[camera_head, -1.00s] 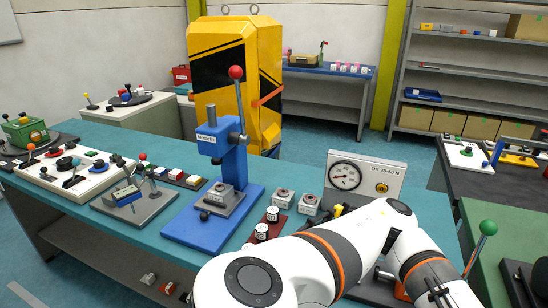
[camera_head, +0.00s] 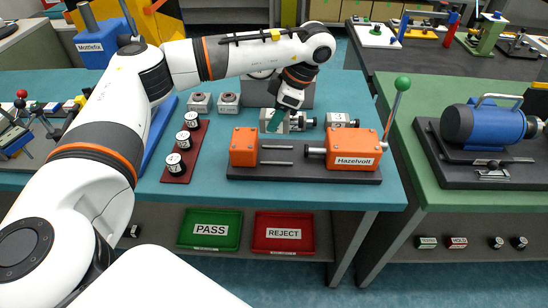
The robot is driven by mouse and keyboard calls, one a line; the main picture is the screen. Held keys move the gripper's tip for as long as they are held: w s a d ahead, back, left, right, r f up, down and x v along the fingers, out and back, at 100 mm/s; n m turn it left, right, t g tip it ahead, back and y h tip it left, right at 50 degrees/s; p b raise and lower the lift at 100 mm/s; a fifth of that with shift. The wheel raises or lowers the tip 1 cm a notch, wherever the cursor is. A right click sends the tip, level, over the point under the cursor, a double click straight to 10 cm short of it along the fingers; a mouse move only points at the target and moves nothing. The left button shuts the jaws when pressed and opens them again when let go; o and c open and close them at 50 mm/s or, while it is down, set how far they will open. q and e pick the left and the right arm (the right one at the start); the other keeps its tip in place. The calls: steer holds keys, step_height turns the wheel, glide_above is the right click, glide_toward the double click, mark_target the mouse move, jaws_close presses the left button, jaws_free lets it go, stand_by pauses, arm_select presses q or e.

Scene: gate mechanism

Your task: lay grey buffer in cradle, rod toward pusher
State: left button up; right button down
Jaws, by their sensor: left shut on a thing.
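The Hazelvolt fixture has a dark base (camera_head: 300,174), an orange block (camera_head: 243,147) at its left and a labelled orange block (camera_head: 356,150) at its right. A metal pusher (camera_head: 315,150) points left from the labelled block. Two parallel grey rails (camera_head: 277,162), seemingly the cradle, lie between the blocks with nothing on them. My left gripper (camera_head: 276,119) is behind the fixture, pointing down, shut on a grey buffer (camera_head: 296,122). Fingers partly hide the buffer; a short thin end seems to stick out right. My right gripper is not in view.
Another grey part (camera_head: 340,120) lies just right of the held one. A red rack (camera_head: 184,152) with black-and-white pieces stands left. A lever with a green ball (camera_head: 402,84) rises at the fixture's right. PASS (camera_head: 210,229) and REJECT (camera_head: 284,233) trays sit below.

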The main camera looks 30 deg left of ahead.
arm_select(q)
steer(key=f+p, duration=0.1)
steer(key=f, duration=0.4)
steer(key=shift+a+f, duration=0.15)
steer(key=shift+a, duration=0.05)
steer(key=shift+f+p, duration=0.3)
steer(key=shift+f, duration=1.95)
steer(key=o, duration=1.3)
